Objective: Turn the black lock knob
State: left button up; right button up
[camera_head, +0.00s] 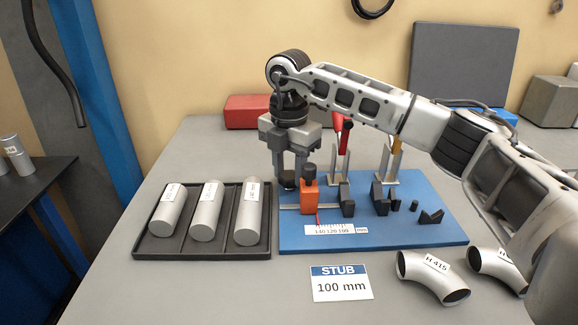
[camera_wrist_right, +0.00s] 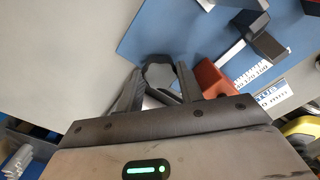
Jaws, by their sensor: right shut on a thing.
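The orange block also shows just right of the fingers (camera_wrist_right: 210,79). My left gripper is in neither view.
A dark tray (camera_head: 150,250) with three grey cylinders lies left of the board. A scale strip, black stops and two upright clamps with red and yellow handles stand on the board. A "STUB 100 mm" card (camera_head: 341,284) and pipe elbows (camera_head: 433,278) lie in front.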

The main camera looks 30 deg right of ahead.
aim_at(290, 174)
jog(key=shift+w+r, duration=0.15)
jog(key=shift+r, duration=0.15)
jog(key=o, duration=1)
jog(key=shift+f, duration=0.1)
notch_tip(290, 174, up, 16)
jog(key=p, duration=0.1)
dwell(0.3)
